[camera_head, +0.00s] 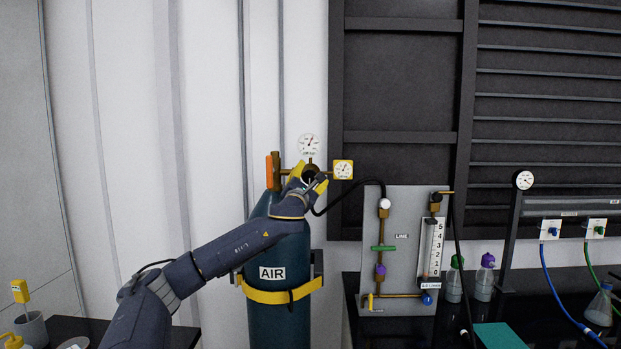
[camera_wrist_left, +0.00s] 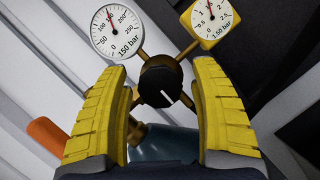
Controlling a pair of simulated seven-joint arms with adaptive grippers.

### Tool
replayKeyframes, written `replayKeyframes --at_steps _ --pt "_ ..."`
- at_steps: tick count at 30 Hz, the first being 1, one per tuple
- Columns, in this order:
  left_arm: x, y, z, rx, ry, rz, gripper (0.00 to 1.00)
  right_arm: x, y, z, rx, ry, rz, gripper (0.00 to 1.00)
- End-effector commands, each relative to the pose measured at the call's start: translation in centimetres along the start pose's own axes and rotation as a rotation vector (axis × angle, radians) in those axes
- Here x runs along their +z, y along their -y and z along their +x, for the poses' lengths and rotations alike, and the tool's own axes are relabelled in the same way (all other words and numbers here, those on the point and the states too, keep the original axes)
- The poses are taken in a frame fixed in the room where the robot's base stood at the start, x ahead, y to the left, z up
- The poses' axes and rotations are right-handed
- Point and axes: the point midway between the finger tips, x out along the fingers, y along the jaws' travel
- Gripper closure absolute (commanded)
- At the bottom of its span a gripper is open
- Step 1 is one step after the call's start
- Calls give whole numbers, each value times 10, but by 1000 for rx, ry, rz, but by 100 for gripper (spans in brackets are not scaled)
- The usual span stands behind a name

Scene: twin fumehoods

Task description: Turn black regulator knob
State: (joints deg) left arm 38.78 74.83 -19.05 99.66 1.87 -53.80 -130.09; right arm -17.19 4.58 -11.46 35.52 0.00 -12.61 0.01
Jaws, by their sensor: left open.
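The black regulator knob (camera_wrist_left: 160,84) has a white line on its face and sits between the two yellow fingers of my left gripper (camera_wrist_left: 160,105) in the left wrist view. There is a gap between the knob and each finger, so the gripper is open around or just short of it. In the head view my left gripper (camera_head: 309,177) is at the regulator on top of the AIR cylinder (camera_head: 280,312) and partly hides the knob. A white gauge (camera_head: 309,145) stands above the knob and a yellow-framed gauge (camera_head: 343,169) is to its right. My right gripper is not in view.
An orange cylinder part (camera_head: 273,171) is left of the regulator. A black hose (camera_head: 350,187) runs right to a grey panel (camera_head: 400,220) marked LINE. Bottles (camera_head: 484,278) and a flask (camera_head: 599,308) stand on the dark bench at right.

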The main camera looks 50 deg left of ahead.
Motion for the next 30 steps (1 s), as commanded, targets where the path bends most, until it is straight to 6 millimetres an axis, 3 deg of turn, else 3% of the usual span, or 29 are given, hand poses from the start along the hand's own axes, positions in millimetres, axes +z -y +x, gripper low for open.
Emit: replayKeyframes --at_steps 9,23,30 --pt "0 0 0 0 0 0 35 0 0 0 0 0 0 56" --pt "0 0 0 0 0 0 89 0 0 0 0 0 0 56" --pt "0 -1 1 3 0 -6 91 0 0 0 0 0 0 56"
